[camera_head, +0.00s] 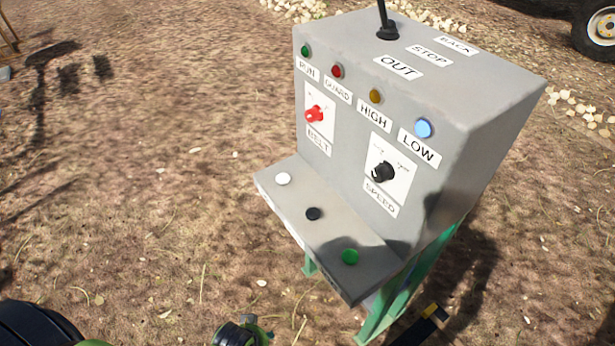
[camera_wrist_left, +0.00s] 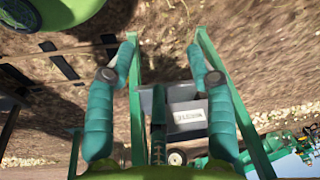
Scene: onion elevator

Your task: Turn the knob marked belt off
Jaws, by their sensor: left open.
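The red knob (camera_head: 314,114) sits on a white plate above the BELT label (camera_head: 319,141), on the left of the grey control box (camera_head: 470,110). The small marks around it are too blurred to read. My left gripper (camera_wrist_left: 160,76) is open in the left wrist view, its two teal fingers wide apart with nothing held between them. In that view a grey box with a white label (camera_wrist_left: 187,115) shows beyond the fingers. No gripper touches the knob in the head view. My right gripper cannot be made out.
A black SPEED knob (camera_head: 383,171) is right of the BELT knob. Four lamps line the upper front. White (camera_head: 283,179), black (camera_head: 313,214) and green (camera_head: 350,257) buttons sit on the ledge below. A black lever (camera_head: 386,22) stands on top. Open ground lies left.

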